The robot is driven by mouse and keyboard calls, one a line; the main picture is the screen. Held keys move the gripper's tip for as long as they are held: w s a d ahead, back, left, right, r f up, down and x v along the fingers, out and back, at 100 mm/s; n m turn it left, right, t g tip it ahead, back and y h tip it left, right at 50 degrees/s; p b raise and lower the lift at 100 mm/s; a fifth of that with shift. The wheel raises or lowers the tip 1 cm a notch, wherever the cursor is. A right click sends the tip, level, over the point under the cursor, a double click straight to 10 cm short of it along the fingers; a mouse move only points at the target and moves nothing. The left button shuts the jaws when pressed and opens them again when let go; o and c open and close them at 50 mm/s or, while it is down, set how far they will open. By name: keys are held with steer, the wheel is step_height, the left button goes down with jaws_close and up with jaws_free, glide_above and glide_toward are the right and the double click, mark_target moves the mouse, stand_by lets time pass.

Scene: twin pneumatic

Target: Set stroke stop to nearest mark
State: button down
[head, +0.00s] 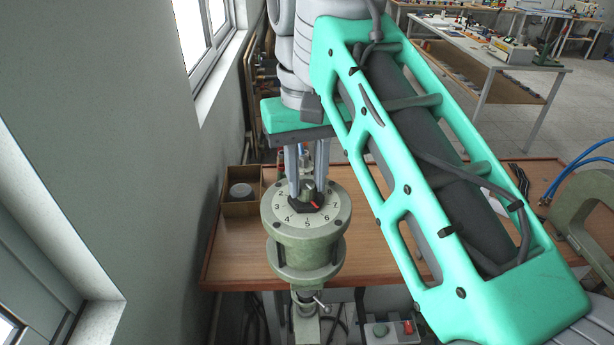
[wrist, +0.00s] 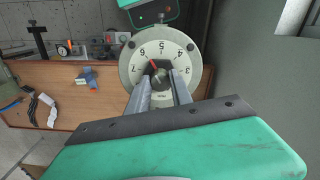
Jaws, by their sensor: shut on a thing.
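The stroke stop is a dark knob (head: 306,200) with a red pointer. It sits in the middle of a pale numbered dial (head: 286,211) on top of a green round body (head: 305,236). My gripper (head: 307,188) reaches down from above, its two fingers shut on the knob. In the wrist view the knob (wrist: 161,76) is between the fingertips (wrist: 164,84). The dial's numbers from 3 to 7 show there upside down. The red pointer aims near the 6; I cannot tell whether it is exactly on the mark. Part of the dial is hidden behind the fingers.
A wooden bench (head: 377,262) stands below and behind the dial. A small open box (head: 241,205) with a grey round part sits at its left. A wall (head: 110,120) runs close on the left. A large green clamp-like frame (head: 585,215) stands at the right.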

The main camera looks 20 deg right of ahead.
mark_target(304, 185)
steer(key=m, duration=0.7)
steer(key=shift+a, duration=0.1)
steer(key=m, duration=0.6)
steer(key=shift+w+m, duration=0.1)
steer(key=shift+m, duration=0.3)
steer(key=c, duration=1.1)
jaws_free()
steer(key=shift+c, duration=0.2)
step_height(304, 185, up, 8)
steer(key=shift+p, duration=0.5)
steer(key=shift+f, duration=0.1)
